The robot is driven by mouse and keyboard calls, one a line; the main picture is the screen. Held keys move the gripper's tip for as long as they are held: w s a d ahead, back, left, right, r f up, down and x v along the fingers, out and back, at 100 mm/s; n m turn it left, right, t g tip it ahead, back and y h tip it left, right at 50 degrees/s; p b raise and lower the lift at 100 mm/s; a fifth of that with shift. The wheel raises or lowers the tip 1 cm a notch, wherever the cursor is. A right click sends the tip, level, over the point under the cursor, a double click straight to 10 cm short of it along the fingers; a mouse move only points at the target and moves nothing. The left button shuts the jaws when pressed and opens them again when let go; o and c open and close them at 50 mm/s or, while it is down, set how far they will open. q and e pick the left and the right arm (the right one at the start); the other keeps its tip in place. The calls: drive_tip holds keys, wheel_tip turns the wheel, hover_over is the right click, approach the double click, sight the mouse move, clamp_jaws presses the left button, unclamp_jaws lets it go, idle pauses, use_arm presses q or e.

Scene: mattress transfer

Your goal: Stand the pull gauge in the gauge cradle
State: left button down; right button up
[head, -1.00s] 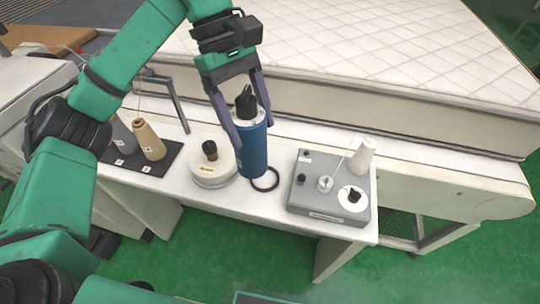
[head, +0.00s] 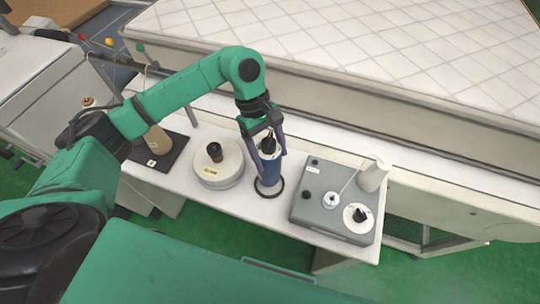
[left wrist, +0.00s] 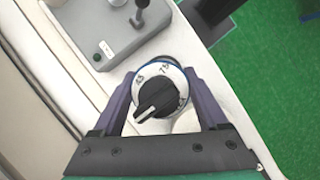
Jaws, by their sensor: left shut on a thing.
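The pull gauge is a blue cylinder (head: 269,170) with a white dial top and a black knob. My left gripper (head: 267,152) is shut on its upper part, one purple finger on each side, and holds it upright. In the left wrist view the gauge's numbered dial (left wrist: 170,82) shows between the fingers. The gauge cradle, a black ring (head: 268,195) on the white table, shows around the foot of the gauge. The gauge appears to be inside the ring; whether it rests fully on the table I cannot tell. My right gripper is not in view.
A round white tin (head: 218,172) with a dark knob stands close left of the gauge. A grey device (head: 322,222) with knobs and a white cone (head: 374,175) stand to the right. A thread cone (head: 157,140) is farther left. The mattress (head: 350,45) lies behind.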

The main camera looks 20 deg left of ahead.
use_arm(q)
drive_tip(key=f, duration=0.1)
drive_tip(key=f+p, duration=0.1)
drive_tip(key=shift+s+f, duration=0.25)
drive_tip(key=shift+f, duration=0.65)
unclamp_jaws()
drive_tip(key=shift+r, duration=0.2)
drive_tip(key=shift+w+a+r+b, duration=0.1)
drive_tip(key=shift+r+b, duration=0.05)
drive_tip(key=shift+b, duration=0.2)
wheel_tip(320, 180, up, 11)
drive_tip(key=b, duration=0.5)
hover_over(275, 178)
drive_tip(key=w+a, duration=0.4)
drive_tip(key=a, duration=0.2)
drive_tip(key=shift+d, duration=0.2)
drive_tip(key=shift+f, duration=0.2)
